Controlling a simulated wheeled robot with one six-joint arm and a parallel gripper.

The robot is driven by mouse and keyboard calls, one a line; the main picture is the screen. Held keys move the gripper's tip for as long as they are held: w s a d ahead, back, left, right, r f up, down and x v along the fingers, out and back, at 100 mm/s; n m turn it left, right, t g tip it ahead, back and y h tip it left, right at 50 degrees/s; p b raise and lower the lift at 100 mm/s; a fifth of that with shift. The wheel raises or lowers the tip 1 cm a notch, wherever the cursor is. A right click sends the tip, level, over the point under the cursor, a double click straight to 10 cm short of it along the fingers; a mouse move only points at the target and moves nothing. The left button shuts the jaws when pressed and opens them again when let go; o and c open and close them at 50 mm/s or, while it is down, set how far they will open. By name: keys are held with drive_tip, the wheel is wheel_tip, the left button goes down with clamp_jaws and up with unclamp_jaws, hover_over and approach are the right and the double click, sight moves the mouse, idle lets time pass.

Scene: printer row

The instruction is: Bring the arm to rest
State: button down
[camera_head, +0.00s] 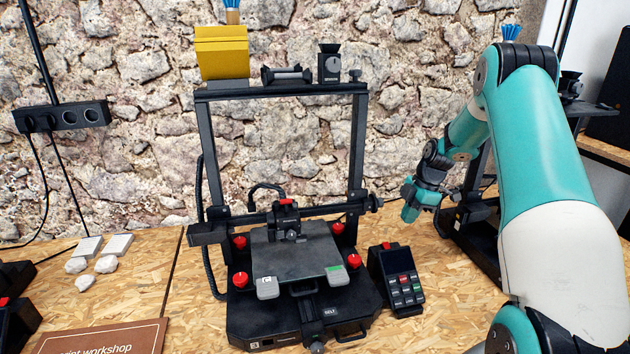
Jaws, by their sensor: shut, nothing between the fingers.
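My arm (545,150) comes in from the lower right, rises to a bent elbow near the top right and reaches down to the left. My gripper (409,211) is shut and empty. It hangs in the air to the right of the printer frame, in the picture above the control box. It appears apart from everything around it.
A black 3D printer (360,150) with a grey bed (295,252) stands in the middle. A control box (396,279) with a screen is at its right. A second printer (470,235) is partly hidden behind my arm.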

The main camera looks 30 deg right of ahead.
drive_tip(key=s+a+r+m, duration=0.1)
drive_tip(key=a+r, duration=0.4)
drive_tip(key=a, duration=0.4)
drive_tip(key=s+a+r+m, duration=0.15)
drive_tip(key=a+r, duration=0.35)
drive_tip(key=a, duration=0.5)
drive_tip(key=s+a+r+m, duration=0.1)
drive_tip(key=s+a+r, duration=0.1)
drive_tip(key=a+r, duration=0.55)
drive_tip(key=s+a+r+m, duration=0.1)
drive_tip(key=s+a+m, duration=0.1)
drive_tip(key=s+a, duration=0.5)
drive_tip(key=s+a+r+m+g+y, duration=0.1)
drive_tip(key=s+a+m, duration=0.1)
drive_tip(key=s+a, duration=0.6)
drive_tip(key=s, duration=0.6)
drive_tip(key=shift+a, duration=0.25)
drive_tip(key=shift+w+r, duration=0.1)
drive_tip(key=shift+r, duration=0.05)
